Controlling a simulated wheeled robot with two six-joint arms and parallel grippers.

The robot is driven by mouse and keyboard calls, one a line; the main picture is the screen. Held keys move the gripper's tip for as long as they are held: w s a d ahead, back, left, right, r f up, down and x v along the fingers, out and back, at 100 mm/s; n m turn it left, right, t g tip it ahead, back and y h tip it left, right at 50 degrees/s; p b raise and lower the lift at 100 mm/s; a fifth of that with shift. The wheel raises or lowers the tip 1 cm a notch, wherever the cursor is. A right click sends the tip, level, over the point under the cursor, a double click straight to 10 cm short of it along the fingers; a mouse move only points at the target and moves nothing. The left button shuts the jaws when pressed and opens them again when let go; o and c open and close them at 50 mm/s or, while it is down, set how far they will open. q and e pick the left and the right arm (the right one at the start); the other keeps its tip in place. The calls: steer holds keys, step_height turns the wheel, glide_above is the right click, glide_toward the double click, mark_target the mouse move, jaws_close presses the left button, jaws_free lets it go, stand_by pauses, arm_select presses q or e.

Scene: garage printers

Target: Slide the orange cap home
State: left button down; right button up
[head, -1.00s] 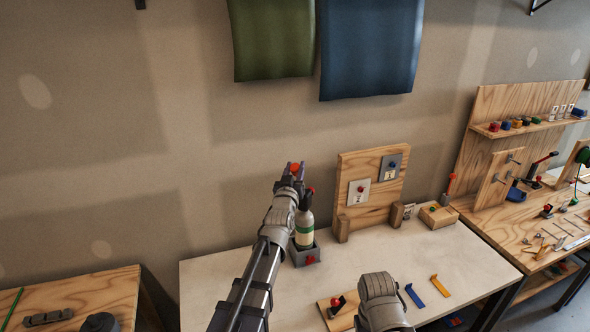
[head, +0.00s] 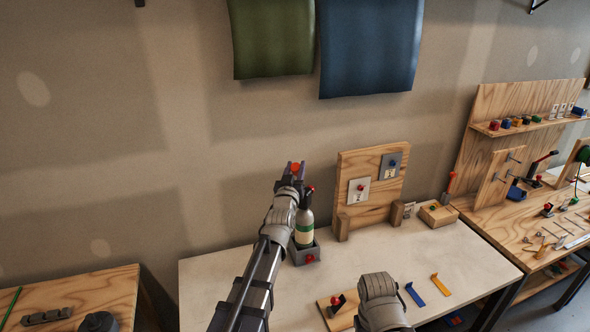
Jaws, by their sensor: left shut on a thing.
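A small orange-red cap (head: 295,167) shows between the fingertips of my left gripper (head: 294,171), which is shut on it. The gripper is raised above the table in front of the wall. Below and just right of it, a bottle with a pale label and green band (head: 305,228) stands upright in a dark grey holder (head: 306,254) with a red knob on its front. A red-tipped part (head: 310,189) shows at the bottle's top, partly hidden by my left wrist. My right arm shows low in the middle; its fingertips are not in view.
A wooden block with a red knob (head: 335,304) lies near my right arm. Blue (head: 415,294) and yellow (head: 440,284) pieces lie at the right. The table's left part is clear.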

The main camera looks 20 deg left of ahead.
arm_select(q)
steer(key=shift+w+d+f+b, duration=0.1)
steer(key=shift+w+f+b, duration=0.4)
steer(key=shift+f+b, duration=0.4)
steer(key=shift+c, duration=2.1)
jaws_free()
steer(key=s+f, duration=0.1)
steer(key=s, duration=0.6)
steer(key=shift+s+d+b, duration=0.35)
steer(key=shift+d+b, duration=0.05)
steer(key=shift+b, duration=0.05)
